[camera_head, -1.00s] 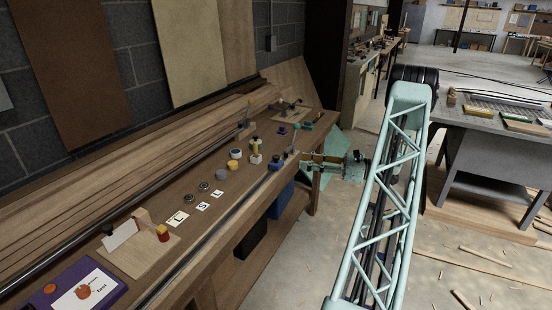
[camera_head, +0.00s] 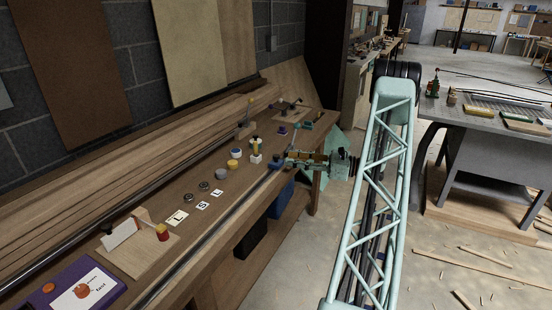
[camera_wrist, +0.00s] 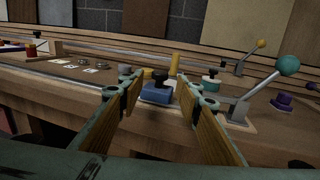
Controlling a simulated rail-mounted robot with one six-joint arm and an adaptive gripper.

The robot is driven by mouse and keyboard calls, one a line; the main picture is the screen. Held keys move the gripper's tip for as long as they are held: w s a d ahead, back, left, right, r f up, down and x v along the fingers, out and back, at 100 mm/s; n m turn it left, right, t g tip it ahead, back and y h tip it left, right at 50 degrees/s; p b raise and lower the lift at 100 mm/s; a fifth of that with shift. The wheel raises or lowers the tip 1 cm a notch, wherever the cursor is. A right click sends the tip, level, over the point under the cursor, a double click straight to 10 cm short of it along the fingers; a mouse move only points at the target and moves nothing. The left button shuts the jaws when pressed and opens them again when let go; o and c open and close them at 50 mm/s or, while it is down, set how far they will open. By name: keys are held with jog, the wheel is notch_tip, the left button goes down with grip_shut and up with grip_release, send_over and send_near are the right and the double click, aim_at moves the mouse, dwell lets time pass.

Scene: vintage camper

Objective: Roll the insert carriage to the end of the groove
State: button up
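The insert carriage looks like a small blue block (camera_head: 274,166) on the bench's front edge, at the right end of the visible groove (camera_head: 213,238). In the wrist view the blue block (camera_wrist: 157,94) carries a black knob and lies between and just beyond my fingertips. My gripper (camera_wrist: 155,84) is open, with wooden-faced fingers spread on either side of the block. I cannot tell whether either finger touches it. In the head view my gripper (camera_head: 291,161) is immediately right of the block and partly overlaps the view of it.
A lever with a teal ball (camera_wrist: 288,66) stands close to the right finger. A yellow-and-white piece (camera_head: 256,151) and a yellow pot (camera_head: 233,164) stand behind the carriage. Letter cards (camera_head: 202,206) lie on the bench (camera_head: 190,248). The grey table (camera_head: 487,122) is at right.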

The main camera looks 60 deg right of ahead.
aim_at(276, 156)
jog(key=shift+b+x, duration=0.45)
jog(key=shift+x, duration=3.45)
grip_shut()
